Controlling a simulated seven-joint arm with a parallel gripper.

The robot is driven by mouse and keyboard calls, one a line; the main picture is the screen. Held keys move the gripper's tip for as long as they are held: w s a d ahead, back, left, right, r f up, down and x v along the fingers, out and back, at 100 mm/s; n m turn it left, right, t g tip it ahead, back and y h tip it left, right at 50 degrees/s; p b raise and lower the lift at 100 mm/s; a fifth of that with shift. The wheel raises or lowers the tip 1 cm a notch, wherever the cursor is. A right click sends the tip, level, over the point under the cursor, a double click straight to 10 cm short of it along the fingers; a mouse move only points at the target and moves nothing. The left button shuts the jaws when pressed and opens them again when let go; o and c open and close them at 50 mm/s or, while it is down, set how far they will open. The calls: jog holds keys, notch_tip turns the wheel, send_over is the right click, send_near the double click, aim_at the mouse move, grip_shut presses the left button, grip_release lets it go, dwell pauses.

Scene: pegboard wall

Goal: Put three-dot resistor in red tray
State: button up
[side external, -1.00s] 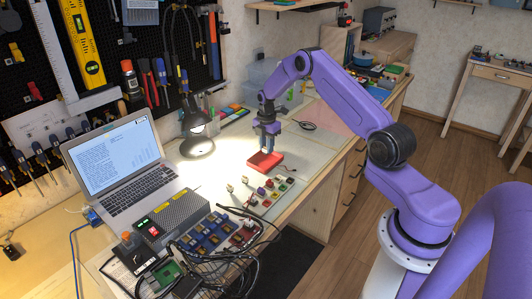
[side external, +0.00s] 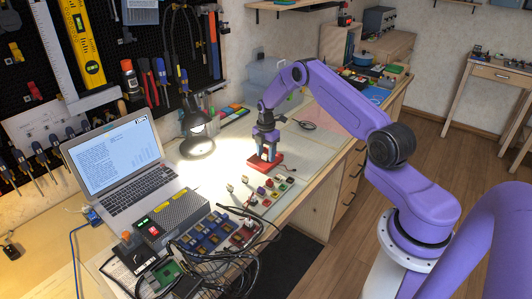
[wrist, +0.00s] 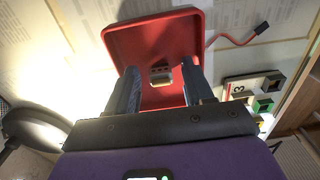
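The red tray (side external: 276,164) lies on the bench under my gripper (side external: 264,157). In the wrist view the tray (wrist: 150,38) fills the upper middle, and my gripper (wrist: 160,78) reaches down over it. A small component with a dark, dotted top and pale body (wrist: 160,77) shows between the two fingers, against the red tray floor. It looks like the three-dot resistor, though the dots are very small. Red shows on both sides of it, so the fingers stand apart from it.
Several coloured components (side external: 268,190) stand on the bench just in front of the tray. A lamp (side external: 197,143), a laptop (side external: 122,170) and a cluttered electronics area (side external: 205,235) lie to the left. A red-ended cable (wrist: 240,40) runs beside the tray.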

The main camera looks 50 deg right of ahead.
aim_at(266, 155)
notch_tip(266, 155, up, 11)
jog(key=s+a+r+m, duration=0.1)
jog(key=a+r, duration=0.3)
jog(key=a, duration=0.3)
jog(key=s+a+r, duration=0.1)
jog(key=a+r, duration=0.2)
jog(key=a, duration=0.3)
jog(key=s+a+r+m, duration=0.1)
jog(key=s+a+r, duration=0.5)
jog(key=s+a, duration=0.6)
jog(key=s+a+r+m, duration=0.1)
jog(key=s+a+r, duration=0.15)
jog(key=s, duration=0.45)
jog(key=s+a+r+m, duration=0.1)
jog(key=s+a, duration=0.3)
jog(key=s, duration=0.2)
jog(key=s+d+f+m, duration=0.1)
jog(key=s+d, duration=0.2)
jog(key=s, duration=1.1)
jog(key=shift+d, duration=0.2)
